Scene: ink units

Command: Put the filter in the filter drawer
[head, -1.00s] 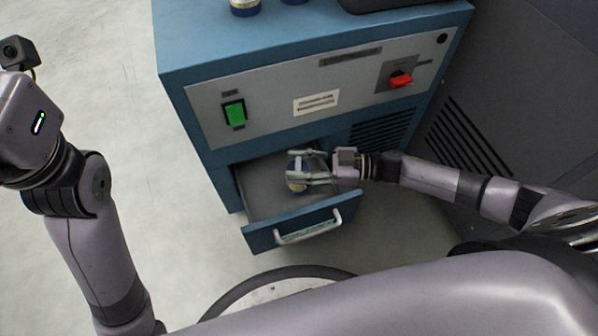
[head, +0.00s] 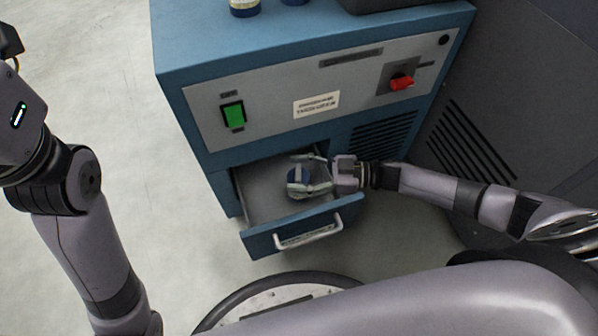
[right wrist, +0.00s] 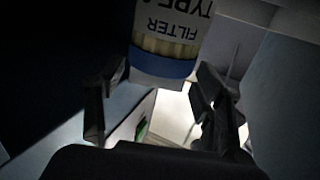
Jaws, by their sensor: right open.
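The filter (head: 297,177), a short cylinder with a blue end, is inside the open filter drawer (head: 262,204), toward its right side. In the right wrist view the filter (right wrist: 164,52) shows a white label reading "FILTER TYPE" and a blue band at its near end. My right gripper (head: 297,172) is over the drawer, coming in from the right. Its fingers are open, one on each side of the filter. Whether a finger still touches it, I cannot tell. My left arm shows at the left, but its gripper is out of the picture.
The drawer is pulled out of a blue cabinet (head: 200,130) with a green switch (head: 233,115) and a red knob (head: 401,82). A drawer handle (head: 308,237) is on its front. A jar (head: 244,6) and a dark object (head: 390,4) stand on top. Left floor is clear.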

